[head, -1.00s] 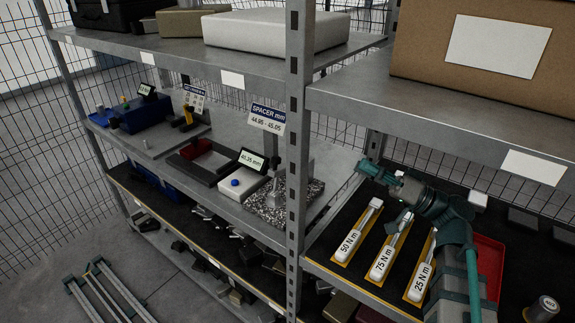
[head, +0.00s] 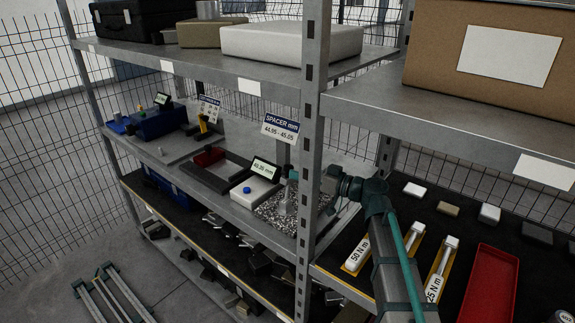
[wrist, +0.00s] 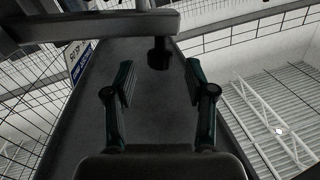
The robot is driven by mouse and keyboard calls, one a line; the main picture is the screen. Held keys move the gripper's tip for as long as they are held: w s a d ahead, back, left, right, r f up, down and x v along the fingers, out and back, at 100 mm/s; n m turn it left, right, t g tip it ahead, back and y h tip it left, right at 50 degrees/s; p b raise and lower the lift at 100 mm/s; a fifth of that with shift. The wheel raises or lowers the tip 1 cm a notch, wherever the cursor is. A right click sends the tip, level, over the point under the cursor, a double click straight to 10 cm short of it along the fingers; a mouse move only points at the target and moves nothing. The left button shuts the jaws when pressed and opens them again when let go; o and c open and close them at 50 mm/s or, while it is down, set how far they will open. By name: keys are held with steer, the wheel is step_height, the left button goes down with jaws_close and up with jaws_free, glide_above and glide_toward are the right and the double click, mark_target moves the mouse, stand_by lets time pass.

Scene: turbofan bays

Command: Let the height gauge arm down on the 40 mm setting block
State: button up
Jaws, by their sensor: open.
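The height gauge stands on a speckled granite plate (head: 262,212) on the middle shelf, partly hidden by the rack post. A grey upright piece (head: 282,207) shows on the plate; I cannot tell whether it is the 40 mm setting block. The white readout box (head: 252,192) has a lit display (head: 265,170) reading about 40 mm, digits small. My gripper (wrist: 162,95) is open, with nothing visible between its fingers. In the wrist view, a dark grey bar (wrist: 95,27) and a dark round knob (wrist: 158,55) lie beyond the fingertips. In the head view, the post hides most of my gripper.
The rack post (head: 312,130) stands close beside my arm. A spacer sign (head: 281,128) rises behind the readout. Left are a red-lined tray (head: 209,156) and a blue box (head: 160,122). Right are torque wrenches (head: 441,262) and a red tray (head: 489,285).

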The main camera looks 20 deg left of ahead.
mark_target(288, 166)
steer(key=shift+w+a+p, duration=0.2)
steer(key=shift+a+p, duration=0.15)
steer(key=shift+a, duration=0.8)
steer(key=shift+w+a+p, duration=0.2)
steer(key=shift+a+p, duration=0.1)
steer(key=shift+a, duration=0.8)
jaws_close()
